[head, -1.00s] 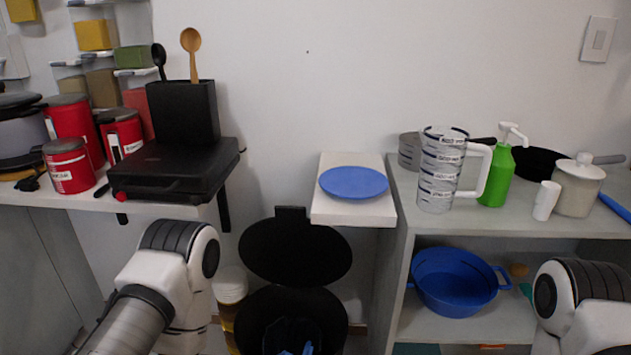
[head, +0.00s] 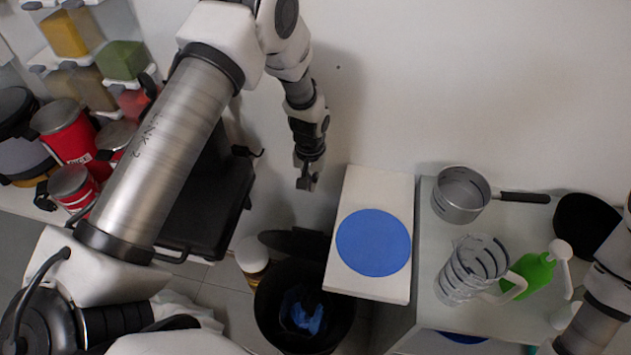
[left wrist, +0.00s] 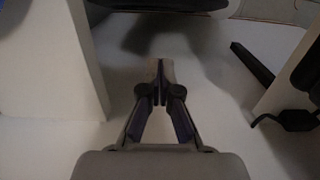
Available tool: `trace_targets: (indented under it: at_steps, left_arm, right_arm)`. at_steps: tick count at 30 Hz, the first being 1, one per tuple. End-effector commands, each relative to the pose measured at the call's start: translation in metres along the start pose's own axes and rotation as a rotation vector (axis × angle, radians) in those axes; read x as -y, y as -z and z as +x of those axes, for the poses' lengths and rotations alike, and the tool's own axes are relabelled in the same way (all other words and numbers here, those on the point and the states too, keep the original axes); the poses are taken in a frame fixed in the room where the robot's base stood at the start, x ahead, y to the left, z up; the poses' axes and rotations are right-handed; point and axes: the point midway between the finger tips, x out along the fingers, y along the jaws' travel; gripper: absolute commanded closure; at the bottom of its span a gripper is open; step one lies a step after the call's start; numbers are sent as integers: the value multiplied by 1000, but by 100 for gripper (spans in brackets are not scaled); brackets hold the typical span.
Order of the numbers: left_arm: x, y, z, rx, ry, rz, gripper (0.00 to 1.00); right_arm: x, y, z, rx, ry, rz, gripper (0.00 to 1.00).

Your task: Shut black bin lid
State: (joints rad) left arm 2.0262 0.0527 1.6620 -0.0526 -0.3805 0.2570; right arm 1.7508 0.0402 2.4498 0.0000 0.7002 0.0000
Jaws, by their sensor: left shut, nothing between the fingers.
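The black bin (head: 268,318) stands on the floor low in the middle of the head view, with blue stuff showing inside. Its black lid (head: 293,243) is raised, seen nearly edge-on at the back of the bin by the wall. My left gripper (head: 306,185) is above and behind the lid, near the wall, pointing down and apart from it. Its fingers are closed and empty in the left wrist view (left wrist: 160,72). A dark edge at the top of that view may be the lid. My right gripper is out of view.
A white ledge with a blue plate (head: 374,242) stands right of the bin. A black grill (head: 205,205) and red canisters (head: 70,135) are left. A counter with a pot (head: 461,195), a jug and a green bottle (head: 530,275) is right. A jar (head: 252,257) stands beside the bin.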

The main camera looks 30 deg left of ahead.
Motion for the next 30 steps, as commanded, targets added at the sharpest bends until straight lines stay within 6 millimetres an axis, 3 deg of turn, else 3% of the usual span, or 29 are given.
trace_targets:
  at_steps: [5,17,18,22,30]
  left_arm:
    - [0,0,24,3,1,-1,100]
    - [0,0,112,2,1,0,100]
    - [0,-8,103,3,1,1,100]
    - [0,-29,107,3,1,0,100]
    - [0,-39,110,1,0,0,100]
  right_arm:
    - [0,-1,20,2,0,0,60]
    - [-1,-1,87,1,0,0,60]
    - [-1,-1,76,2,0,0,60]
    - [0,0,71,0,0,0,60]
    - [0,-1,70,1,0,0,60]
